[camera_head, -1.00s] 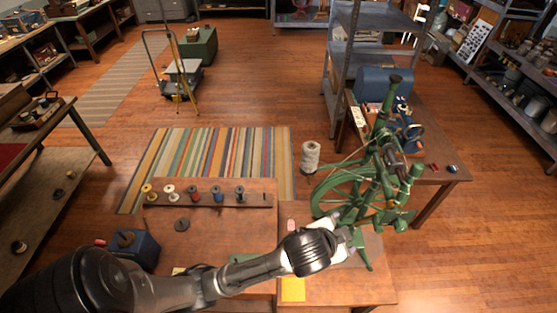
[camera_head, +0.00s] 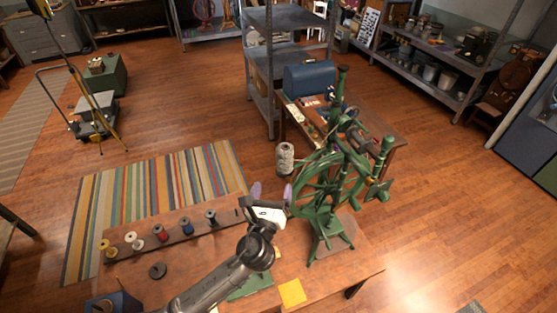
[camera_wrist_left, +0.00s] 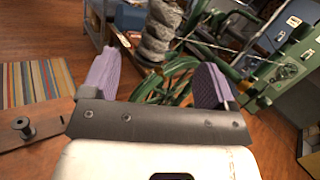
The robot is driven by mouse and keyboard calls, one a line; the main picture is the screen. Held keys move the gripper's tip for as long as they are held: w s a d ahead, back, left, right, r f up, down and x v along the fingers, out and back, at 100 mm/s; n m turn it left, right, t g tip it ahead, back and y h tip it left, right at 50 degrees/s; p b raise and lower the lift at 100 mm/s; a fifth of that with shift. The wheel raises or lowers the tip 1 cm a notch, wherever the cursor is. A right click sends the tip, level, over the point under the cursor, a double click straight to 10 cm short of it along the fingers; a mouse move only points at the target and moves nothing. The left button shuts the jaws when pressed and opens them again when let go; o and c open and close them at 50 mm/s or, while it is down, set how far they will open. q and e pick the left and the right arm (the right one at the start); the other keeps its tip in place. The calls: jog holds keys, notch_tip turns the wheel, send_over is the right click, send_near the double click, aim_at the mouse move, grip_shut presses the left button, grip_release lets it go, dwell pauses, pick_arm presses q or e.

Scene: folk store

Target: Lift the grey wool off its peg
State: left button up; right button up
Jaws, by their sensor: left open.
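The grey wool (camera_head: 285,158) is a pale, wound spool standing upright at the left side of the green spinning wheel (camera_head: 325,180). Its peg is hidden inside or under it. In the wrist view the wool (camera_wrist_left: 157,32) shows beyond and between my left gripper's two purple fingers (camera_wrist_left: 156,75), its top cut off by the frame edge. My left gripper (camera_head: 272,191) is open and empty, just in front of and below the wool in the head view. The fingers look apart from the wool. My right gripper is not in view.
A wooden rack (camera_head: 180,233) with several coloured spools stands on the workbench (camera_head: 320,272) to the left. A yellow sheet (camera_head: 291,292) lies on the bench. Behind the wheel are a table with a blue box (camera_head: 308,78) and a metal shelf (camera_head: 262,75).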

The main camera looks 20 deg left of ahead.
aim_at(284, 157)
pick_arm(q)
jog(key=w, duration=0.2)
jog(key=w+a+r+m, duration=0.1)
jog(key=w, duration=0.2)
jog(key=w+m+p, duration=0.1)
jog(key=w, duration=0.2)
jog(key=shift+a+r, duration=0.15)
jog(key=shift+d+p+x, duration=0.15)
jog(key=shift+d+x, duration=0.05)
jog(key=shift+x, duration=0.85)
jog(key=shift+d+p+x, duration=0.15)
jog(key=shift+x, duration=0.9)
jog(key=shift+w+a, duration=0.1)
jog(key=shift+w, duration=0.6)
jog(key=shift+c, duration=0.3)
jog(key=c, duration=1)
jog(key=shift+o, duration=0.2)
